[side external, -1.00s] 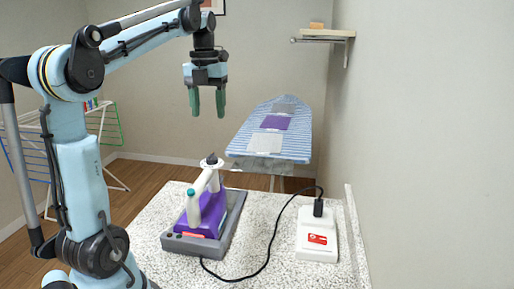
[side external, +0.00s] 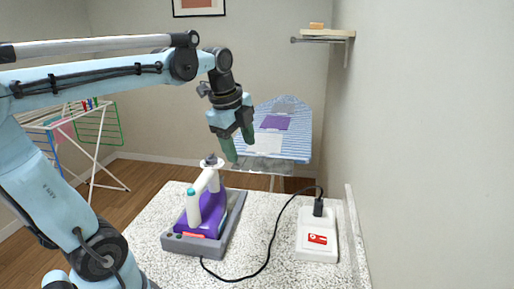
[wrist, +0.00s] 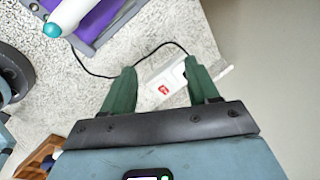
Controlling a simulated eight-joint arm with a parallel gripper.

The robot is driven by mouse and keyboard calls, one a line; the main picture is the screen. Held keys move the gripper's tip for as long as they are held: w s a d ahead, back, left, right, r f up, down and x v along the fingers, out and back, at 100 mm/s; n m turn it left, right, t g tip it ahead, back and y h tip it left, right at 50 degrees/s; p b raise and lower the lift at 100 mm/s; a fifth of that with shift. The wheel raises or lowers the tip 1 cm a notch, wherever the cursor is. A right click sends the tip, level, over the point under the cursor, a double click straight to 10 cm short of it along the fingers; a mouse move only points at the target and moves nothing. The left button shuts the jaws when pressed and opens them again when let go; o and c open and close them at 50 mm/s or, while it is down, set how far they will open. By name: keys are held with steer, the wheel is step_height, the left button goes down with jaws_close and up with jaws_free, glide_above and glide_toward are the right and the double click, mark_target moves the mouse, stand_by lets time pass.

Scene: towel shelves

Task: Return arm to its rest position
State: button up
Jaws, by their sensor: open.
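My gripper (side external: 240,149) is open and empty, with its green fingers apart. In the side external view it hangs tilted in the air above and behind the iron. It also shows in the wrist view (wrist: 161,84), where the cord and white power box appear below between the fingers. The purple and white iron (side external: 208,205) rests in a grey tray (side external: 235,225) on the speckled counter, and my gripper is apart from it.
A white box (side external: 318,245) with a red label and a plugged black cord (side external: 272,240) sits on the counter's right. The ironing board (side external: 300,148) stands behind. A drying rack (side external: 95,140) is at left, a wall shelf (side external: 328,33) at upper right. A wall closes off the right side.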

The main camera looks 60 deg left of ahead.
steer(key=s+d+f+n+t+h, duration=0.1)
steer(key=s+d+f+n+t, duration=0.2)
steer(key=d+f+n, duration=0.6)
steer(key=shift+s+d+n+t, duration=0.15)
steer(key=shift+d+n+t, duration=0.6)
steer(key=shift+n, duration=1.75)
